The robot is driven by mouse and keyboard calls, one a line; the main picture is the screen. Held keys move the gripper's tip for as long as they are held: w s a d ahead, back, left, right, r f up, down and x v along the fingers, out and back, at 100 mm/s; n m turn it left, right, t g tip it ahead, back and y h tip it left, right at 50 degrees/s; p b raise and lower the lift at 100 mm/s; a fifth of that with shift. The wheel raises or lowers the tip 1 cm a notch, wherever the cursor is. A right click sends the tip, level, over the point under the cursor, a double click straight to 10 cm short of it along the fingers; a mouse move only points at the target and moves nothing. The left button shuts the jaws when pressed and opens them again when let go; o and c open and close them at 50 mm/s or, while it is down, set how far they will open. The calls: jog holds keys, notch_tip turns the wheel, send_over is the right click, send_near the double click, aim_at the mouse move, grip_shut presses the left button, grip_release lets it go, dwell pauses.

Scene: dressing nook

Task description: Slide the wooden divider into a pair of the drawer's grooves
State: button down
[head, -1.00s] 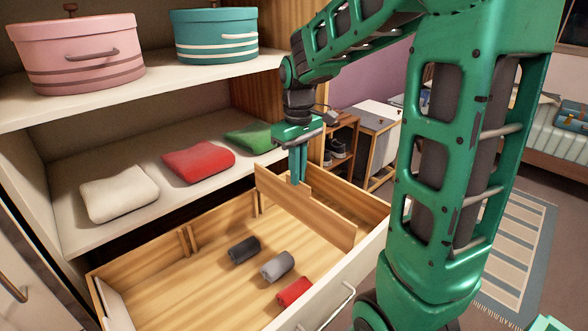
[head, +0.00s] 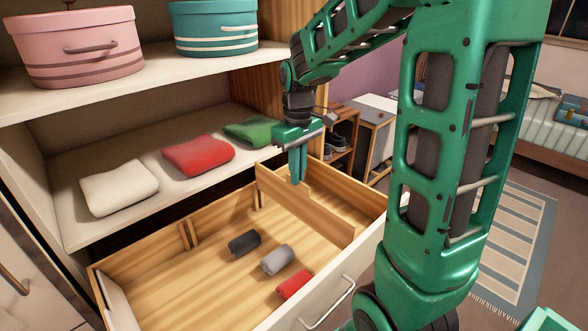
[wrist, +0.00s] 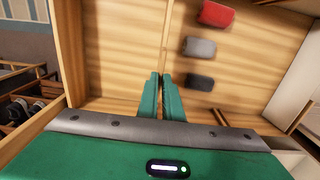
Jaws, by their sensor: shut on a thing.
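The wooden divider (head: 318,218) is a thin, light board standing upright across the right part of the open drawer (head: 150,243). My gripper (head: 297,181) is shut on its top edge, from above. In the wrist view, the divider (wrist: 165,38) runs edge-on between the fingertips of my gripper (wrist: 164,80). Its far end is beside wooden groove strips (head: 258,197) on the drawer's back wall. I cannot tell whether either end is inside a groove. Another pair of strips (head: 188,237) is farther left on that wall. The front-wall grooves are hidden.
A black roll (head: 244,243), a grey roll (head: 277,259) and a red roll (head: 294,284) lie on the drawer floor left of the divider. Folded white (head: 119,186), red (head: 198,155) and green (head: 250,130) cloths lie on the shelf behind. The drawer's left part is clear.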

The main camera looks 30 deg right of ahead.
send_over(297, 216)
jog(key=shift+w+d+f, duration=0.1)
jog(key=shift+w+f, duration=0.05)
jog(key=shift+f, duration=2.2)
jog(key=shift+w+d+f, duration=0.1)
jog(key=shift+w+f, duration=0.05)
jog(key=shift+f, duration=2.15)
jog(key=c, duration=1.8)
grip_release()
jog(key=shift+c, duration=0.2)
notch_tip(297, 216, up, 11)
jog(key=shift+f, duration=0.1)
jog(key=s+d+m, duration=0.2)
jog(key=s+m, duration=0.2)
jog(key=s, duration=0.8)
jog(key=s+d+f+m, duration=0.1)
jog(key=s+m, duration=0.3)
jog(key=s, duration=0.8)
jog(key=shift+d+f+m, duration=0.15)
jog(key=shift+d+m, duration=0.15)
jog(key=shift+d, duration=0.05)
